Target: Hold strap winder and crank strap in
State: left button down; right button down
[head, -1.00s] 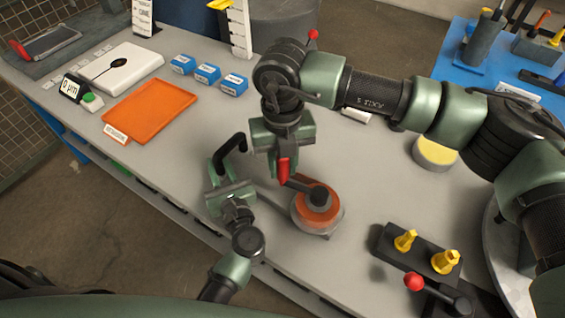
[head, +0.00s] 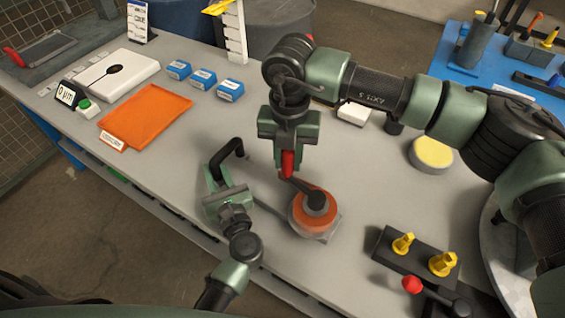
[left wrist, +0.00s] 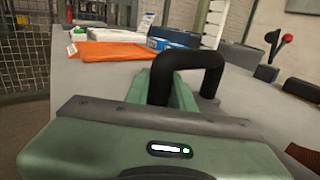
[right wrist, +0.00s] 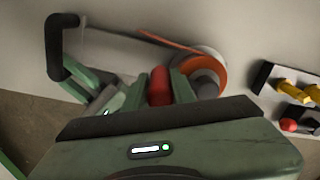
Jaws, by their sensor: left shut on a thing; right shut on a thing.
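The strap winder (head: 312,222) has an orange drum with a dark hub and a crank ending in a red knob (head: 288,163). My right gripper (head: 287,160) is shut on the red knob, which shows between its fingers in the right wrist view (right wrist: 159,86). A black bent handle (head: 231,148) stands left of the drum, joined to the winder by a grey arm. My left gripper (head: 213,172) is shut on this handle, which rises between its fingers in the left wrist view (left wrist: 187,62). A thin orange strap (right wrist: 165,41) leads to the drum.
An orange mat (head: 150,112), a white scale (head: 122,70) and blue boxes (head: 203,78) lie at the back left. A black block with yellow knobs (head: 385,240) and a red-knobbed lever (head: 412,284) is right of the winder. A yellow-topped disc (head: 432,152) lies further right.

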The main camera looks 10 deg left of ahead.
jog(key=d+m, duration=1.2)
jog(key=d, duration=0.2)
jog(key=shift+w+m, duration=0.2)
jog(key=shift+m, duration=0.2)
dwell(0.4)
dwell(1.1)
jog(key=c, duration=1.2)
grip_release()
jog(key=shift+o, duration=0.2)
